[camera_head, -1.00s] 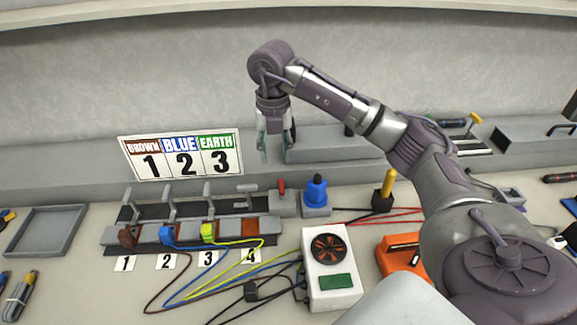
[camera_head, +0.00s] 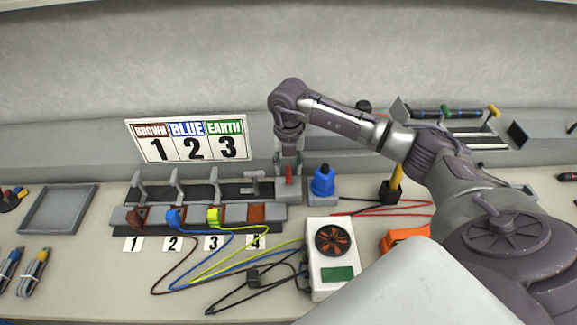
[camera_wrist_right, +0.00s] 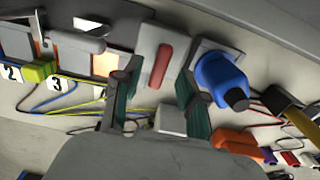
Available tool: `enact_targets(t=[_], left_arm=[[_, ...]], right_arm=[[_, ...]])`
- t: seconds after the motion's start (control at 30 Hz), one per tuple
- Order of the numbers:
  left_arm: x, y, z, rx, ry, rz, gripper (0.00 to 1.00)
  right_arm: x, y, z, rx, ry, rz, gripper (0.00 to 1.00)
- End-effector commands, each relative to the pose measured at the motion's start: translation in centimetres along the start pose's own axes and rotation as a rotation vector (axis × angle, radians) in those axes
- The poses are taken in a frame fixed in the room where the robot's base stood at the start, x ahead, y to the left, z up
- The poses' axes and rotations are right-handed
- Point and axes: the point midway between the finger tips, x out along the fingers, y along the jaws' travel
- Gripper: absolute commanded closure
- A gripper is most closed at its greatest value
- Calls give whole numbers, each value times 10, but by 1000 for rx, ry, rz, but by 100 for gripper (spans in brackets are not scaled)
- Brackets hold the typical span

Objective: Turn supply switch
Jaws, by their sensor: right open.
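The supply switch is a small red lever on a grey block (camera_head: 290,196), right of the terminal row. The red lever (camera_wrist_right: 161,64) stands between my right fingers' line in the wrist view, a little beyond the tips. My right gripper (camera_head: 289,170) points down at the switch in the head view, with a finger on each side of the red lever. In the wrist view my right gripper (camera_wrist_right: 158,85) is open, with dark green pads apart and nothing held. I cannot tell whether a finger touches the switch block. My left gripper is not in view.
The terminal row (camera_head: 190,214) with raised grey levers and brown, blue and yellow-green wires is to the left. A white fan box (camera_head: 333,255) stands in front. A number sign (camera_head: 190,140) stands behind.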

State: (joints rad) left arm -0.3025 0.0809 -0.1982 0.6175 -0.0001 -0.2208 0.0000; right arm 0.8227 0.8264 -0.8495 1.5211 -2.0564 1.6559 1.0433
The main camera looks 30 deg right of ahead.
Motion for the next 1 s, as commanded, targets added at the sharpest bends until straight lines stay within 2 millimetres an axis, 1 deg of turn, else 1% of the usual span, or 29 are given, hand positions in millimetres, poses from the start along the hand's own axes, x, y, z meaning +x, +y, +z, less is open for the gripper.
enact_targets(t=[0.1, 0.2, 0.47, 0.57, 0.7, 0.73, 1.0], left_arm=[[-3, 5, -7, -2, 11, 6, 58], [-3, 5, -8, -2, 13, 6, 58], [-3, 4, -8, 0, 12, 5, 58], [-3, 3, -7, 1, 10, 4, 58], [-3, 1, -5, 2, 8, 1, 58], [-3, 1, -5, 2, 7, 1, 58], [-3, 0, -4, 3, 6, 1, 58]], right_arm=[[11, 0, 0, 0, 1, -1, 58], [15, 0, 0, -1, -1, -1, 58], [16, 0, 0, -1, -1, -1, 58], [16, 0, 0, -1, -1, -1, 73], [16, 0, 0, -1, -1, -1, 97], [16, 0, 0, -1, -1, -1, 100], [16, 0, 0, 9, -1, 0, 100]])
